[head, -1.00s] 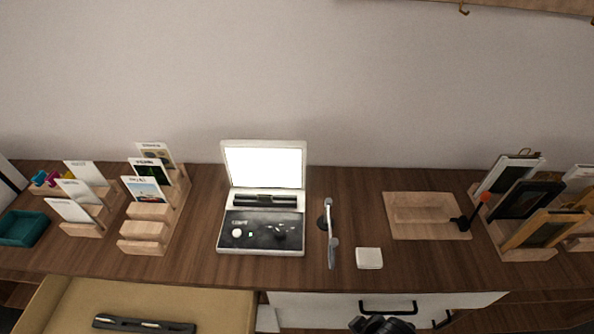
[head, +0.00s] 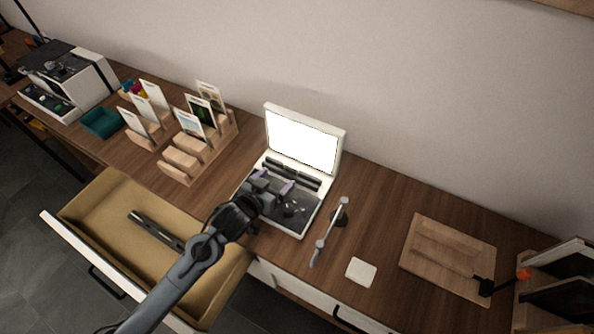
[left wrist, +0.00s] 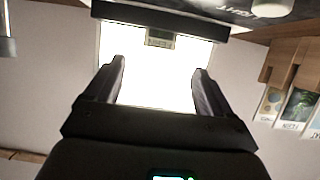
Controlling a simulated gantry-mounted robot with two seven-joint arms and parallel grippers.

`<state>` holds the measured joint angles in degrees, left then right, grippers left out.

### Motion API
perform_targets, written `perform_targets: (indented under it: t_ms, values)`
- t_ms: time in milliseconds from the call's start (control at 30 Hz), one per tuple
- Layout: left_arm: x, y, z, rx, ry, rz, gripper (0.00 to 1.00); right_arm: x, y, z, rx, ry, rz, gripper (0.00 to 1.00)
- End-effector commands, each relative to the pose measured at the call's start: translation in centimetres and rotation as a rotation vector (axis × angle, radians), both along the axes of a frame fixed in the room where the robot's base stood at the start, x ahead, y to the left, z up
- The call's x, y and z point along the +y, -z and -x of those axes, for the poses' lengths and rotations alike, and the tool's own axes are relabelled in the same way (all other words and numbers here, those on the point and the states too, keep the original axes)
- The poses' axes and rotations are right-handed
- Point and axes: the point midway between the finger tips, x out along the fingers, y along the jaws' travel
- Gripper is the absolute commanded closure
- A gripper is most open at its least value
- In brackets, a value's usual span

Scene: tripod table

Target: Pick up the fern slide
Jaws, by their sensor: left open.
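The fern slide appears to be the dark-green picture card (head: 202,110) in the middle of the wooden slide rack (head: 175,171), between a landscape card (head: 189,123) and a beige card (head: 210,95). A dark-green card (left wrist: 298,106) also shows at the right edge of the left wrist view; its label is too small to read surely. My left gripper (head: 274,181) is open and empty over the light viewer's (head: 303,138) dark panel, to the right of the rack. In the left wrist view its open fingers (left wrist: 157,68) frame the bright screen (left wrist: 150,82). My right gripper is not seen.
Another card rack (head: 142,140) and a teal tray (head: 101,122) stand left of the slide rack. The open drawer (head: 95,206) lies below my left arm. Right of the viewer are a metal stand (head: 322,238), a white pad (head: 361,271) and a wooden tray (head: 415,265).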

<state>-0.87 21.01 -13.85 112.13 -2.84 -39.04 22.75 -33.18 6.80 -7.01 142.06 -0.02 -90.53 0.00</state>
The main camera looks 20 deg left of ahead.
Motion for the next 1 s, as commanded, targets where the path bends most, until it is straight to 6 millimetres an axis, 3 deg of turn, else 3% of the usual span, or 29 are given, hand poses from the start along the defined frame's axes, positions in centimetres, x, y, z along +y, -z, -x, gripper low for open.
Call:
perform_targets:
  t_ms: [367,700,1000]
  values:
    - [-0.4,1.1,-2.5,0.0,0.0,-0.001,0.17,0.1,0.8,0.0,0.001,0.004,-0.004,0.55]
    - [-1.0,2.5,-6.1,0.001,-0.001,-0.001,0.17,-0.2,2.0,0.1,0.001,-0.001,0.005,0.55]
    - [-1.1,2.6,-6.4,0.002,0.0,-0.001,0.17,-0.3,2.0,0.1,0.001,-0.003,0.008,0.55]
